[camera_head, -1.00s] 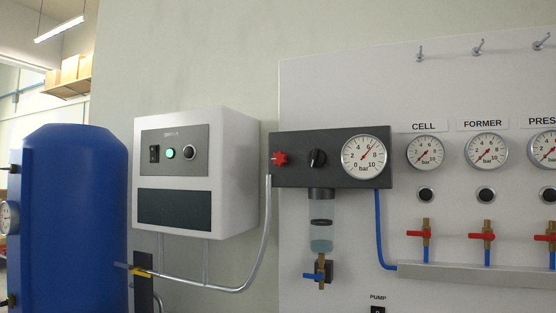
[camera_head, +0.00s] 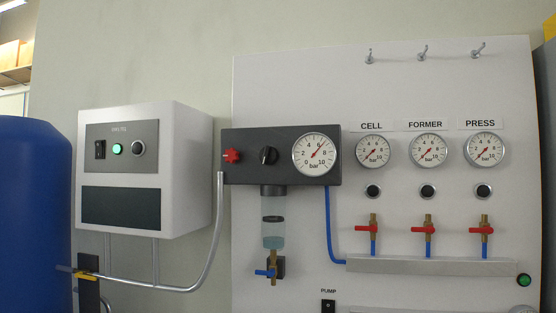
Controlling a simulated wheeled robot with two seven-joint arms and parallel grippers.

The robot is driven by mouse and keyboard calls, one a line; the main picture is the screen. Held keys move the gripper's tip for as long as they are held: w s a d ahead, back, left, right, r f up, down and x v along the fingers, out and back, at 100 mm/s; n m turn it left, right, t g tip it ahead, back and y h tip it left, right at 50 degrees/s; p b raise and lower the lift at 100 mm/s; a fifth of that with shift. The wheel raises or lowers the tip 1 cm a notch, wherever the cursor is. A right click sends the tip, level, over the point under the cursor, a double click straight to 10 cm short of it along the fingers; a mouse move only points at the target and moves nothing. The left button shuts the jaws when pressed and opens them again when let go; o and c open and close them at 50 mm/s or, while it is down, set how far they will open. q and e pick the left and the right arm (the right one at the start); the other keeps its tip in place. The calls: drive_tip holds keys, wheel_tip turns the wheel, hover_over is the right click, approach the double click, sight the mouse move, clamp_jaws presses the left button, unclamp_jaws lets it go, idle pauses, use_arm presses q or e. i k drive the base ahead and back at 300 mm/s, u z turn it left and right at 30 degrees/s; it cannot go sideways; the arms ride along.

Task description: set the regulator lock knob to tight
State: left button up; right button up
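A dark regulator block (camera_head: 233,172) is mounted on the white wall panel. It carries a red star-shaped knob (camera_head: 232,156) at its left end and a black round knob (camera_head: 268,156) with a pale mark beside it. No "tight" label is readable, so I cannot tell which knob is the lock knob or its setting. A large round gauge (camera_head: 317,154) on the block has its needle pointing up and right, between 6 and 8 bar. A clear filter bowl (camera_head: 273,232) hangs below the block. Neither of my grippers is in view.
A white dryer box (camera_head: 190,170) with a lit green button and a blue tank (camera_head: 35,210) stand to the left. Gauges labelled CELL (camera_head: 372,151), FORMER (camera_head: 428,150) and PRESS (camera_head: 484,149) sit right, above red-handled valves (camera_head: 424,229). A grey pipe (camera_head: 212,250) runs below the dryer.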

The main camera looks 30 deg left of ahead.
sight(231, 155)
drive_tip(key=k, duration=0.5)
drive_tip(key=z, duration=0.75)
drive_tip(key=k, duration=1.2)
drive_tip(key=u, duration=1.75)
drive_tip(key=i, duration=1)
drive_tip(key=u, duration=0.05)
